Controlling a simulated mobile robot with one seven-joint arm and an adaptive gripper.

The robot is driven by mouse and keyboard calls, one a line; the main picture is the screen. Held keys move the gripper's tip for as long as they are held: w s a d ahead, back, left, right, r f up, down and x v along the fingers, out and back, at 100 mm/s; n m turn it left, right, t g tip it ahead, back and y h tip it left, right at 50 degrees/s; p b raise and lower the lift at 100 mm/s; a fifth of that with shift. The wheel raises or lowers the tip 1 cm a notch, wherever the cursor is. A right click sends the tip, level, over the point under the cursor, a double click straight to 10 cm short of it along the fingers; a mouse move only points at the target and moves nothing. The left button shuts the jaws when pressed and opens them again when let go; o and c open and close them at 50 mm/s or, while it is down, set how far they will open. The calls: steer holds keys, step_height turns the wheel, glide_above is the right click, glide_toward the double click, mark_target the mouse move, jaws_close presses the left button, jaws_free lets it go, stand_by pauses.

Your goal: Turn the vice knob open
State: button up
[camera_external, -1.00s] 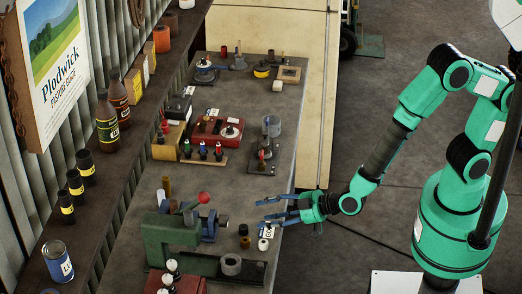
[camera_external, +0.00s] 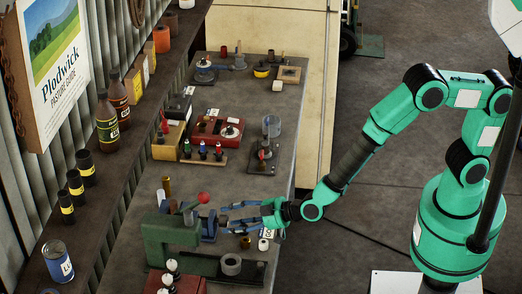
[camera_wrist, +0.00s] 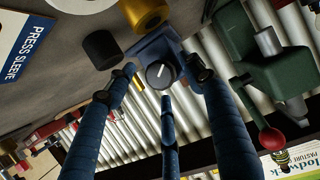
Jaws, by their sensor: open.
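The blue vice (camera_external: 208,229) stands on the bench beside a green press. In the wrist view the vice (camera_wrist: 152,45) has a round black knob (camera_wrist: 160,75) with a white mark on its face. My gripper (camera_external: 224,217) is open, its blue fingers pointing left at the vice, just short of or at its near side. In the wrist view two fingertips lie left and right of the knob, and a third finger is below it. I cannot tell whether any finger touches the knob.
The green press (camera_external: 170,232) with a red ball lever (camera_external: 203,198) stands close to the vice. A black cylinder (camera_wrist: 102,49) and a brass cylinder (camera_wrist: 143,14) are close by. A "PRESS SLEEVE" card (camera_wrist: 22,45) lies on the bench.

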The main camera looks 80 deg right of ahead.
steer(key=shift+w+f, duration=0.25)
steer(key=shift+w, duration=0.35)
steer(key=shift+d, duration=0.1)
steer(key=c, duration=1.1)
